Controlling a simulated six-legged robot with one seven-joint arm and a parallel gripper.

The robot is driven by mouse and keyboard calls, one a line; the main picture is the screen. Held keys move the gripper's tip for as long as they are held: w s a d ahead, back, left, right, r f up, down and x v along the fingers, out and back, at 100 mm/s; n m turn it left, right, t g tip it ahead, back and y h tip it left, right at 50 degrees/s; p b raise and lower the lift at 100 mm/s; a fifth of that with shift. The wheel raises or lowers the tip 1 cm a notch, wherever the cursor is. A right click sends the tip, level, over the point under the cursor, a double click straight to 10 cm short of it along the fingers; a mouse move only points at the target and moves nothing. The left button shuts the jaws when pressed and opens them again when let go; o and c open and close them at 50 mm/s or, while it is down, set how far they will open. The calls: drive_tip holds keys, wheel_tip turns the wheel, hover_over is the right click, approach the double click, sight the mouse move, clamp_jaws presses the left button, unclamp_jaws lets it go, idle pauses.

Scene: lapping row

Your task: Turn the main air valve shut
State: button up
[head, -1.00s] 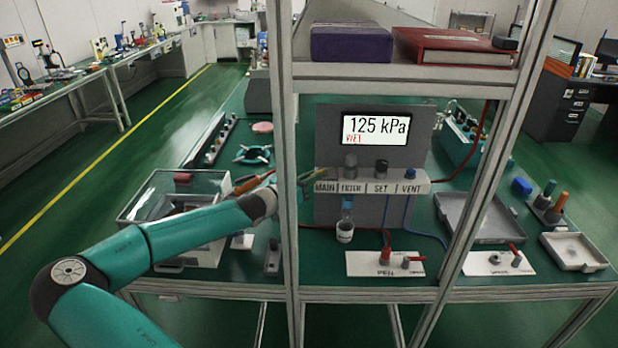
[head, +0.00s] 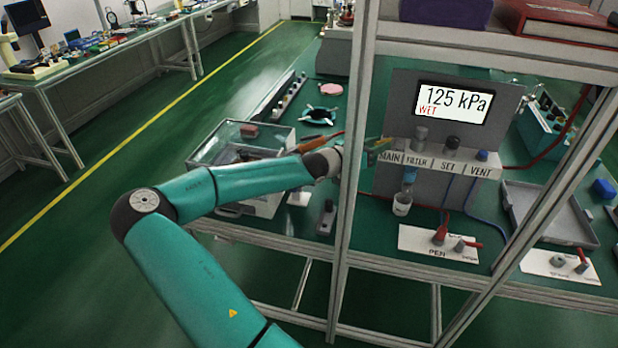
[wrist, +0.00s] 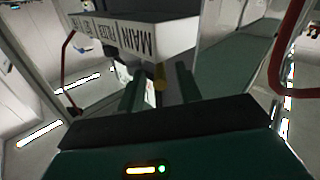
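The grey air panel (head: 400,100) stands behind the frame post, with a display reading 125 kPa and a red "WET". Its white label strip (head: 433,163) reads MAIN, FILTER, SET and VENT; it shows upside down in the wrist view (wrist: 140,40). My gripper (wrist: 160,70) is at the MAIN end. Its two dark fingers stand apart. A short yellow part (wrist: 160,77), seemingly the main valve's handle, shows between them with gaps at both sides. In the head view the post hides much of my gripper (head: 372,148).
The upright frame post (head: 350,190) stands right against my arm's line. A clear box (head: 240,150) sits left of it.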

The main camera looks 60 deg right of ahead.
drive_tip(key=shift+w+d, duration=0.1)
drive_tip(key=shift+d, duration=0.1)
drive_tip(key=shift+w+d+m+g+y, duration=0.1)
drive_tip(key=shift+m+g+y, duration=0.2)
drive_tip(key=shift+m+g, duration=0.15)
drive_tip(key=shift+w+d+m+g+y, duration=0.1)
drive_tip(key=shift+w+m+g+y, duration=0.1)
drive_tip(key=shift+m+g+y, duration=0.45)
drive_tip(key=shift+w+d+m+g+y, duration=0.1)
drive_tip(key=shift+w+m+g+y, duration=0.1)
drive_tip(key=shift+m+g+y, duration=0.35)
drive_tip(key=v, duration=1.4)
drive_tip(key=w+a+f+n+t+y, duration=0.2)
drive_tip(key=a+f+n+t+y, duration=0.1)
drive_tip(key=a, duration=0.5)
drive_tip(key=w+a+f+n+t+y, duration=0.3)
drive_tip(key=a+f+n+t, duration=0.1)
drive_tip(key=a, duration=0.5)
drive_tip(key=shift+w+a+n+t, duration=0.2)
drive_tip(key=shift+w+n+t, duration=0.1)
drive_tip(key=shift+n+t, duration=0.05)
